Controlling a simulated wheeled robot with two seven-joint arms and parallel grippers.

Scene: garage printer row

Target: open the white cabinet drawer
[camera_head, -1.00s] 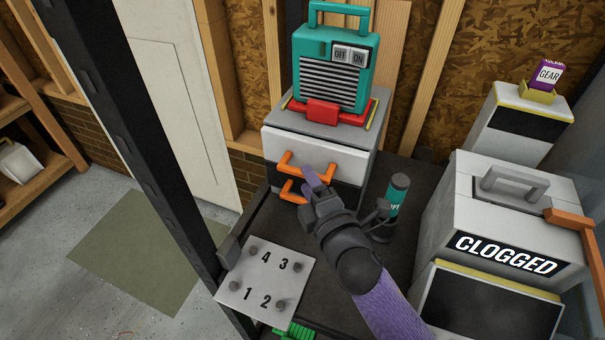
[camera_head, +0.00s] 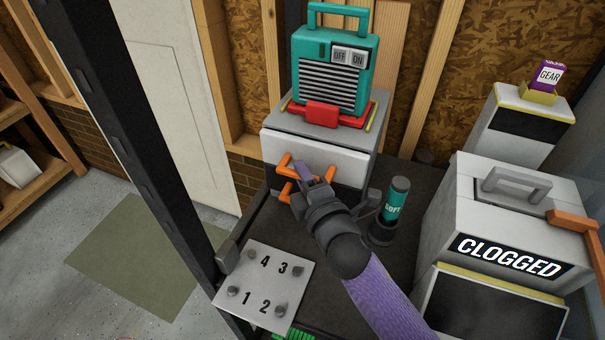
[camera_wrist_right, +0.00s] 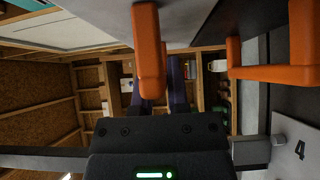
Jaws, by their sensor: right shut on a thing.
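The cabinet (camera_head: 338,112) has a white upper drawer (camera_head: 340,160) and a dark lower drawer (camera_head: 343,194), each with an orange handle. The white drawer looks about flush with the cabinet. My right gripper (camera_head: 303,172) is at the upper orange handle (camera_head: 284,161) and shut on it, partly covering the drawer front. In the right wrist view the handle (camera_wrist_right: 149,50) crosses the purple fingers (camera_wrist_right: 163,88). The lower orange handle (camera_head: 286,192) is just below the gripper; another orange handle (camera_wrist_right: 275,73) shows at right in the wrist view. My left gripper is not in view.
A teal machine (camera_head: 333,70) with OFF and ON switches stands on the cabinet. A teal bottle (camera_head: 396,200) in a black holder is right of my wrist. A numbered plate (camera_head: 262,283) lies in front. A grey box marked CLOGGED (camera_head: 507,257) stands at right.

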